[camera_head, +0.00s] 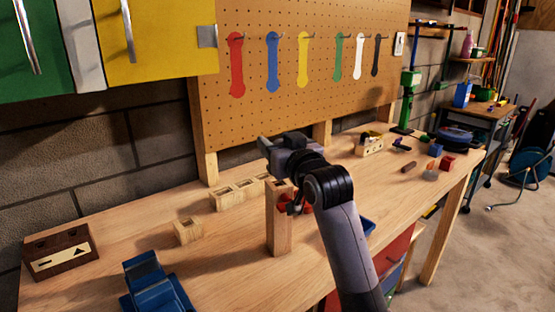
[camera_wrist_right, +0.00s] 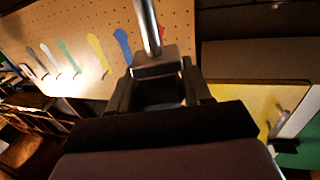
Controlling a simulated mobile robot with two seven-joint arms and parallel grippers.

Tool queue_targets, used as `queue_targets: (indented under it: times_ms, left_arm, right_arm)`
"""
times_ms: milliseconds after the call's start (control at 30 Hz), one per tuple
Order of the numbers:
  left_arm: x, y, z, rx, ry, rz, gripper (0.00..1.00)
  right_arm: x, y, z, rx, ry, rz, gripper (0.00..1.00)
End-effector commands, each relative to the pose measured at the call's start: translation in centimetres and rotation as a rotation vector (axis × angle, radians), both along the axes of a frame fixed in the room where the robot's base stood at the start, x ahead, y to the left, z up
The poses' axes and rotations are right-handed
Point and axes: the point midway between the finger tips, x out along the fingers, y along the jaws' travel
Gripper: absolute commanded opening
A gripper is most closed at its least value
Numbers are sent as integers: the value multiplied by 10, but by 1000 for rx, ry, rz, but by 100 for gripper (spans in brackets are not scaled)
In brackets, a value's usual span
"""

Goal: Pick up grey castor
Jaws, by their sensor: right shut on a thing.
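My right gripper (camera_head: 278,148) is raised above the workbench, beside the top of an upright wooden block. It is shut on a grey thing with a metal stem, which I take to be the grey castor (camera_wrist_right: 149,28). In the right wrist view the bright stem sticks out beyond the fingers (camera_wrist_right: 158,88). The castor's wheel cannot be made out. In the head view the held thing is hard to tell apart from the dark gripper. My left gripper is not in view.
The upright wooden block (camera_head: 281,232) stands close under my right gripper. Small square wooden holders (camera_head: 187,231) stand behind and left. A blue vise-like tool (camera_head: 150,282) and a dark wooden box (camera_head: 60,252) are at the left. The pegboard (camera_head: 290,85) with coloured wrenches rises behind.

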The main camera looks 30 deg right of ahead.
Motion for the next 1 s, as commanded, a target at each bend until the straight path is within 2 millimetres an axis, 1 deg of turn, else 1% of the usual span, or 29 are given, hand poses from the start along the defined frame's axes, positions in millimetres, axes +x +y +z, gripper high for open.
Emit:
queue_targets:
  times_ms: [33, 300, 500, 600, 700, 833, 1000]
  left_arm:
    - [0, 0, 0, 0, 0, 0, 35]
    - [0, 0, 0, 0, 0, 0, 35]
    - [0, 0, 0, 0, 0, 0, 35]
    - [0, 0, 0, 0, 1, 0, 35]
    - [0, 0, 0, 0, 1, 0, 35]
    - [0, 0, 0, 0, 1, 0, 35]
    - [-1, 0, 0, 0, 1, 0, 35]
  right_arm:
    - [0, 0, 16, -3, -10, 0, 16]
    - [-1, 0, 87, -2, -10, 0, 16]
    - [-1, 0, 125, -1, -6, 0, 16]
    - [0, 0, 138, -1, -4, -1, 16]
    - [0, 0, 148, -1, -4, -1, 16]
    - [0, 0, 154, 0, -2, 0, 16]
    - [0, 0, 157, 0, -1, 0, 16]
